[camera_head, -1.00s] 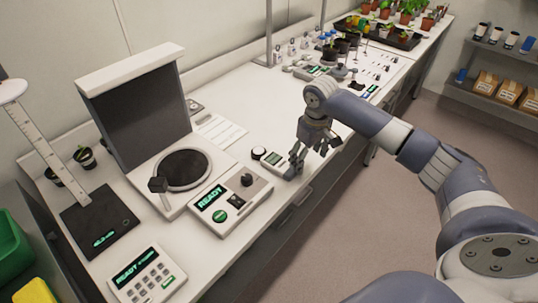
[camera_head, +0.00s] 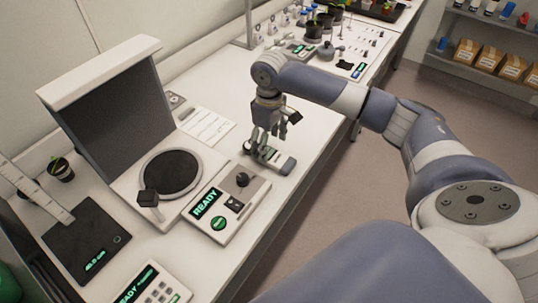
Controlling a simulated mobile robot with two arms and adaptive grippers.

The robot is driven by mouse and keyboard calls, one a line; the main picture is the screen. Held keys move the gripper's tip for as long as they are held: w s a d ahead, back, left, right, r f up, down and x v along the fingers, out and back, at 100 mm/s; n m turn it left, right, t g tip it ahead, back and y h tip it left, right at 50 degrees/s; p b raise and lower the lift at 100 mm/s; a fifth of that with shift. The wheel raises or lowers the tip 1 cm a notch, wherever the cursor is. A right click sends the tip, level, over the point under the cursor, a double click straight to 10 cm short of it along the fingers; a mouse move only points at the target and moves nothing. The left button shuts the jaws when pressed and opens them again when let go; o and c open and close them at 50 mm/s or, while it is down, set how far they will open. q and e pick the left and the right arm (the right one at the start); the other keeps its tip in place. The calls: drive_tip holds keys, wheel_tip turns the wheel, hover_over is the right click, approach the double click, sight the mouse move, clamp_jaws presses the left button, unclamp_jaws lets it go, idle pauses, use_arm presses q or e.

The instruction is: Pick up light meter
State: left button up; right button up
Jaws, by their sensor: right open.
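The small pale handheld device on the bench, which looks like the light meter (camera_head: 287,166), lies near the bench's front edge, right of the console that reads READY. My right gripper (camera_head: 265,156) points down over it, with its fingers open around or just above its middle. The fingers hide most of the device, including its display. I cannot tell whether they touch it. My left gripper is not in view.
The READY console (camera_head: 229,205) stands close on the left. Behind it is an imaging stand with a dark round plate (camera_head: 171,171). A white card (camera_head: 207,127) lies behind the gripper. A scale (camera_head: 84,245) and a keypad unit (camera_head: 155,288) are nearer. Bare bench lies farther right.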

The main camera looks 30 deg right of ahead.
sight(269, 154)
wheel_tip(269, 154, down, 5)
drive_tip(key=shift+w+d+r+p, duration=0.15)
drive_tip(key=shift+p, duration=0.35)
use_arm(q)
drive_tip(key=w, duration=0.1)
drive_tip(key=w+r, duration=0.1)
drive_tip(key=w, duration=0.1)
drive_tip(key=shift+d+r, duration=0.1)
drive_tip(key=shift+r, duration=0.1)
use_arm(e)
drive_tip(key=c, duration=1.3)
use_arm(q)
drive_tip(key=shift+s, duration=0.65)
